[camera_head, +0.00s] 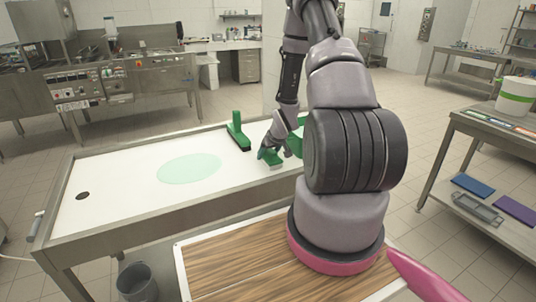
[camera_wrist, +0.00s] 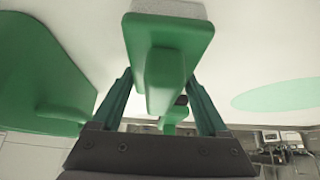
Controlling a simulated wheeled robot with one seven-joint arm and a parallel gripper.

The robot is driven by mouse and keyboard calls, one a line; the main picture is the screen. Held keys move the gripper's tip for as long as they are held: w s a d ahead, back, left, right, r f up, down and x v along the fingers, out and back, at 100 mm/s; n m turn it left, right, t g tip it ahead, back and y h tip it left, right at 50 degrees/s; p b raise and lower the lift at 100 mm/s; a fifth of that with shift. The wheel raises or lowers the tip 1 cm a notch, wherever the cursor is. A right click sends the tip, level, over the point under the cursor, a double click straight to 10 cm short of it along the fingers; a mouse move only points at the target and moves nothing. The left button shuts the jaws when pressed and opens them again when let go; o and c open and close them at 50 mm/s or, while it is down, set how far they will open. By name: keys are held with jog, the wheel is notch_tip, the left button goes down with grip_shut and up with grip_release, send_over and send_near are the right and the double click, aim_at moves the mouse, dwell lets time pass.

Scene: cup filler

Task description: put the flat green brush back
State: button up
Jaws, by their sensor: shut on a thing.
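A green brush with a flat body and a pale grey underside (camera_wrist: 165,45) is between the two fingers of my gripper (camera_wrist: 160,80) in the wrist view. My gripper (camera_head: 268,154) is shut on it, low over the right part of the white table top (camera_head: 120,200) in the head view. I cannot tell whether the brush touches the surface. A green upright piece with a dark base (camera_head: 238,132) stands left of my gripper. A larger green thing (camera_head: 296,142) is just right of my gripper, partly hidden by my arm; it shows at left in the wrist view (camera_wrist: 40,75).
A pale green oval (camera_head: 189,168) marks the table left of my gripper, and a dark hole (camera_head: 82,196) lies near its left end. The table has a raised metal rim. A metal side table (camera_head: 505,140) with a white and green bucket (camera_head: 516,97) is at right.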

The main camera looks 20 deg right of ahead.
jog(key=o, duration=1.2)
jog(key=shift+f, duration=0.1)
